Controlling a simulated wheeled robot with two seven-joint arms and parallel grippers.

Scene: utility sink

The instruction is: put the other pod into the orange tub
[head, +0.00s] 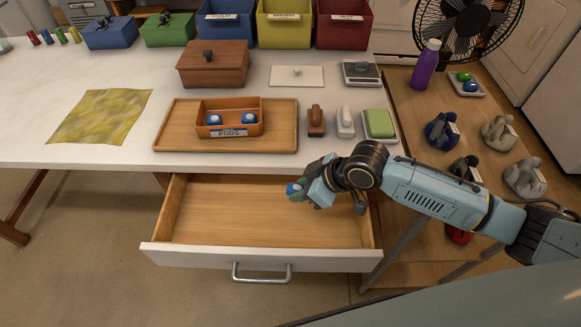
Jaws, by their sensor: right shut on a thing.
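The small orange tub (256,128), labelled PODS, stands on a wooden tray on the white counter. Two blue-and-white pods lie in it, one at its left (214,119) and one at its right (249,118). My right gripper (298,191) is shut on another pod (293,189), which shows blue with some green. It holds the pod over the right part of the open drawer, in front of the counter, lower right of the tub. The fingers partly hide the pod. My left gripper is out of view.
The open drawer (240,215) looks empty. The wooden tray (170,135) has bare room left of the tub. A brown brush (316,121), a white brush (345,121) and a green sponge (379,123) stand right of it. A brown lidded box (212,68) stands behind.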

